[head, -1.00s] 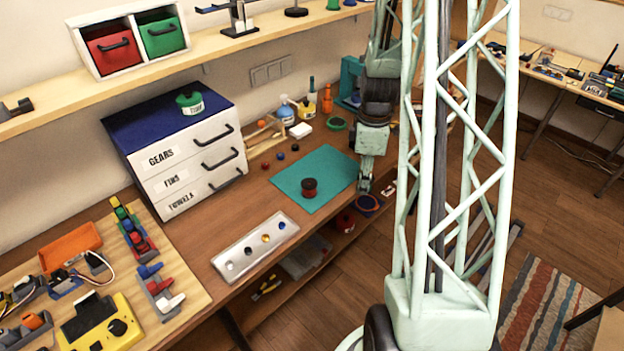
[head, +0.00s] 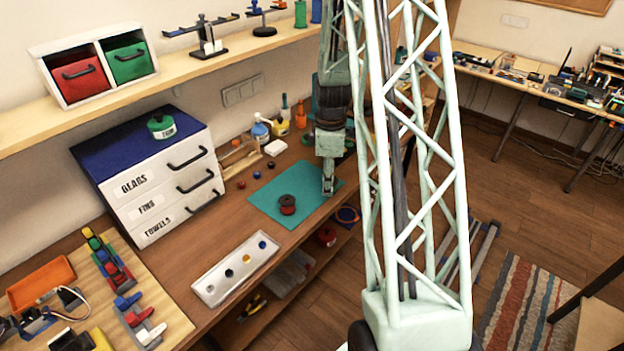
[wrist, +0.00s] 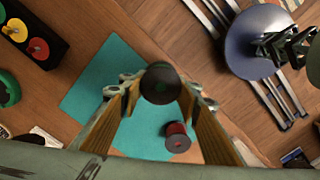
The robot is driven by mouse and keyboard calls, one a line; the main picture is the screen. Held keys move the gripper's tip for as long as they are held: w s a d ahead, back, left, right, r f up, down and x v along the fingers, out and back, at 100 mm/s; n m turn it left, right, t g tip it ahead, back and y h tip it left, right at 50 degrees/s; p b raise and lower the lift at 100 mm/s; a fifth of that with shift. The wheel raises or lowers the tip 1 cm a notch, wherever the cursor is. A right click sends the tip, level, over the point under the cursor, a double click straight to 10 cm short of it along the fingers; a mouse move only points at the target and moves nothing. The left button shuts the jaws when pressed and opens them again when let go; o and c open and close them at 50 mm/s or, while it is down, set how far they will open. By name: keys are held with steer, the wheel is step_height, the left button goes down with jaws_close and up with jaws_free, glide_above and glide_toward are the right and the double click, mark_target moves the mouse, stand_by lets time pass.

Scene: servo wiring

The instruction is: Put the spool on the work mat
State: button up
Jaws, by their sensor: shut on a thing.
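The teal work mat (head: 262,205) lies flat on the wooden bench. A spool with dark flanges and a red winding (head: 287,204) stands on it; it also shows in the wrist view (wrist: 177,137). My gripper (head: 328,190) is over the mat's right part, to the right of that red spool. In the wrist view my gripper (wrist: 160,90) is shut on a dark round spool (wrist: 160,83), seen end-on between the fingertips. The mat (wrist: 95,95) lies below it. In the head view the held spool cannot be made out. Its height above the mat is unclear.
A white tray (head: 207,289) with coloured round pieces is on the bench's front edge. A drawer unit (head: 150,185) stands at the left, bottles (head: 262,133) behind the mat. A red item (head: 327,237) sits on the shelf below. The mat's left part is clear.

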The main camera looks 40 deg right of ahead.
glide_above(312, 185)
steer(key=s, duration=0.1)
steer(key=shift+f, duration=0.4)
steer(key=shift+w, duration=0.45)
steer(key=shift+f, duration=1.75)
steer(key=shift+f, duration=0.2)
steer(key=o, duration=0.9)
steer(key=shift+r, duration=0.15)
step_height(312, 185, up, 12)
steer(key=shift+p, duration=0.35)
